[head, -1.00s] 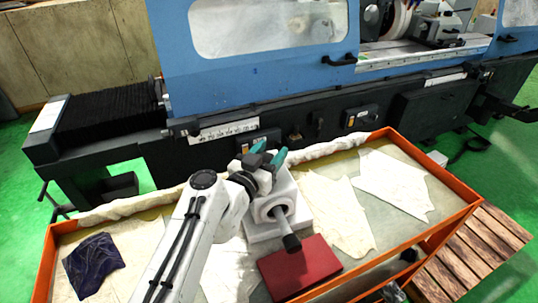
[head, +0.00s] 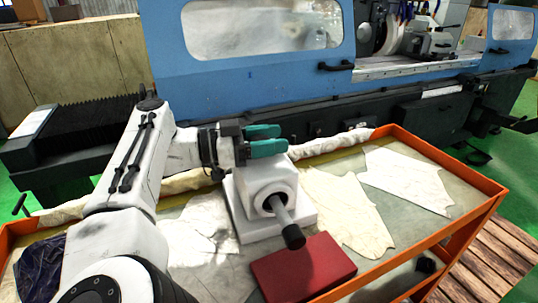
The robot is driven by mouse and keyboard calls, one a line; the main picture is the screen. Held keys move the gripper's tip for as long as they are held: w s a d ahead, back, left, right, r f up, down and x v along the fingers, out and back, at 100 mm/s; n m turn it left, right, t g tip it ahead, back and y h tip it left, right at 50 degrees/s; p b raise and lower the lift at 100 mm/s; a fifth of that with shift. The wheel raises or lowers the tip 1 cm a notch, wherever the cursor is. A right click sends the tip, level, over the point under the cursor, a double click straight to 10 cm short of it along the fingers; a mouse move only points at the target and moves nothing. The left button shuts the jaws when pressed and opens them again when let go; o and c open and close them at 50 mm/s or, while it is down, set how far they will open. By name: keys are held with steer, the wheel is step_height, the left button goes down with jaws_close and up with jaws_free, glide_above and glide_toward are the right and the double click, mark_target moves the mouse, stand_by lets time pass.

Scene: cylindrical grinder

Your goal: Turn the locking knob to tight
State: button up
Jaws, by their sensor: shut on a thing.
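A white block-shaped fixture (head: 266,190) stands on a white base plate on the cart top. A grey shaft (head: 282,210) with a dark round end (head: 293,237) sticks out of its front bore, toward the red block. My gripper (head: 265,140) is at the top of the fixture, its teal fingers lying roughly level and pointing right. It is shut on the locking knob, which the fingers hide almost wholly. I cannot read the knob's angle or any marking.
An orange-rimmed cart (head: 470,243) carries the fixture, a red block (head: 303,268), pale cloths (head: 345,212) and a dark cloth (head: 40,265). The blue and black grinder (head: 250,70) stands close behind. A wooden pallet (head: 488,262) lies at right.

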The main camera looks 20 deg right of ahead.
steer(key=shift+s+a+f+m+g+y+b, duration=0.15)
steer(key=shift+m+g+y+b, duration=0.25)
steer(key=shift+m+g+b, duration=0.6)
steer(key=shift+s+d+m+g+y+b, duration=0.1)
steer(key=shift+m+g+y+b, duration=0.35)
steer(key=shift+g+b, duration=0.55)
steer(key=shift+a+m+g, duration=0.1)
steer(key=shift+m+g, duration=0.15)
steer(key=shift+g, duration=0.25)
steer(key=o, duration=1)
